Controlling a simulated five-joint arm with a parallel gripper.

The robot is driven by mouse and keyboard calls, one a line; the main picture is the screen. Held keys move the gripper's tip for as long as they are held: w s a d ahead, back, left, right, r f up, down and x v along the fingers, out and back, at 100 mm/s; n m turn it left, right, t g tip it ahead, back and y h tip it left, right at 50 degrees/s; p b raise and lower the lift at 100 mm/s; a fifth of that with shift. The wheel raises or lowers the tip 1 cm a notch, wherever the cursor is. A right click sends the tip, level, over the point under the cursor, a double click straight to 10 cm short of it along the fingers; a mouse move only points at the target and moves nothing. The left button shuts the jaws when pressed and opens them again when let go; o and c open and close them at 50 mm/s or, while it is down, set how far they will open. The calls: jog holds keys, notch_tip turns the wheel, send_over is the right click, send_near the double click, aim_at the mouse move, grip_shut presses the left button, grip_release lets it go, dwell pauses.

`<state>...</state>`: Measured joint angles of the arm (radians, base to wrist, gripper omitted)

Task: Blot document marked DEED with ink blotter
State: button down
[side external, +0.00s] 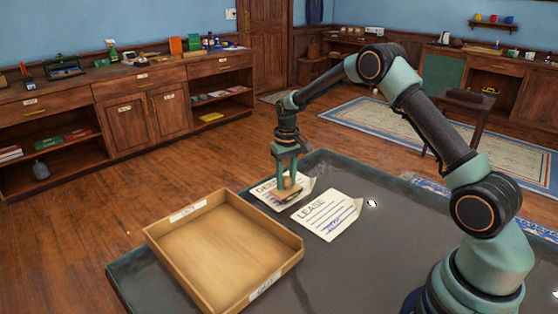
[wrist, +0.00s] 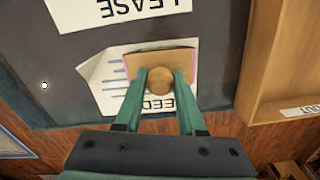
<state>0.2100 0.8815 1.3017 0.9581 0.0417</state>
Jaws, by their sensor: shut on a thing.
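The ink blotter (side external: 289,194) has a flat, tan base and a round wooden knob. My gripper (side external: 288,178) points down with its green fingers shut on the knob; the wrist view also shows the blotter (wrist: 160,58) between them. The blotter is over the DEED document (side external: 307,183), a white sheet with a curled edge. It hides part of the sheet's title and lines. The sheet also shows in the wrist view (wrist: 105,83). I cannot tell whether the blotter's base touches the paper.
The LEASE document (side external: 328,214) lies beside the DEED sheet on the dark table (side external: 395,240). A shallow wooden tray (side external: 222,250) with labels stands at the left; its wall shows in the wrist view (wrist: 262,80). The tabletop right of the papers is mostly clear.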

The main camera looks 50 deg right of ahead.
jog(key=shift+f, duration=0.65)
dwell(1.4)
jog(key=shift+r, duration=3.65)
